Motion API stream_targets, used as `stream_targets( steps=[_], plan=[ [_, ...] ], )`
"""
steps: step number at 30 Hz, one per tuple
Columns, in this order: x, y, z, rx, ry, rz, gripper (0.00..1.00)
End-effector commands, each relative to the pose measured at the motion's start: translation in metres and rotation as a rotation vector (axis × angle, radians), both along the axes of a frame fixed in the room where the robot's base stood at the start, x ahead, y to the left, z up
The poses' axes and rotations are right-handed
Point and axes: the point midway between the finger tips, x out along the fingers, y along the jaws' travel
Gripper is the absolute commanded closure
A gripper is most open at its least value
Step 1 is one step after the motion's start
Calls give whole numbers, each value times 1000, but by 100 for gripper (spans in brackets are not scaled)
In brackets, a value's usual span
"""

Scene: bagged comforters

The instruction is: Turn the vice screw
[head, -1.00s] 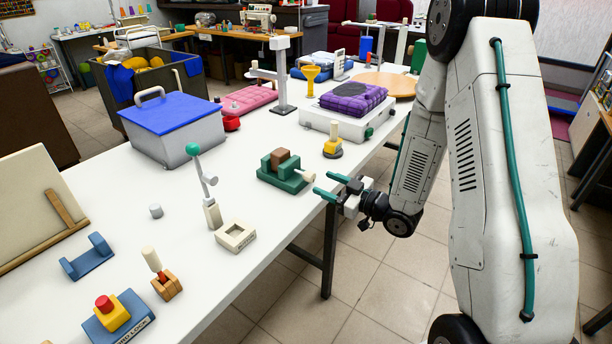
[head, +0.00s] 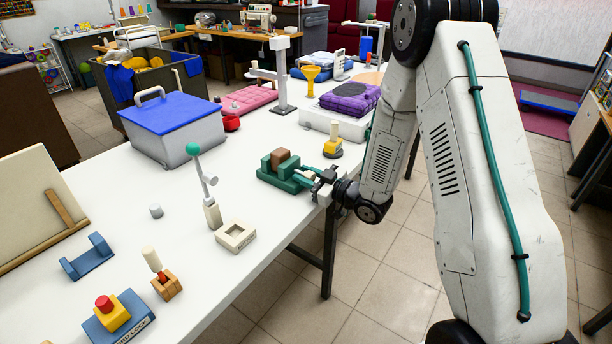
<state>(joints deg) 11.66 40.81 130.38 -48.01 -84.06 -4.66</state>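The green vice (head: 280,171) sits near the table's right edge with a brown block (head: 281,156) between its jaws. Its pale screw handle, on the right side, is now mostly hidden behind my gripper's fingers.
The white table (head: 120,205) holds a lever with a green ball (head: 193,149), a pale square frame (head: 236,236), a yellow-based knob post (head: 333,145) and a white box under purple cloth (head: 350,98). A blue-lidded bin (head: 172,115) stands behind. Free table lies left of the vice.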

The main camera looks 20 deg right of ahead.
Motion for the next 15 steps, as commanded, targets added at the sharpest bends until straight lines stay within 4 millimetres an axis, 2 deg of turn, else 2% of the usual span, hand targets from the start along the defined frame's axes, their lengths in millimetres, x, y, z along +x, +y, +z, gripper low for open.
stream_targets(
  steps=[2, 7, 15],
  plan=[
    [0, 0, 0, 0, 0, 0, 95],
    [0, 0, 0, 20, 15, 0, 94],
    [0, 0, 0, 212, 154, 0, 94]
  ],
)
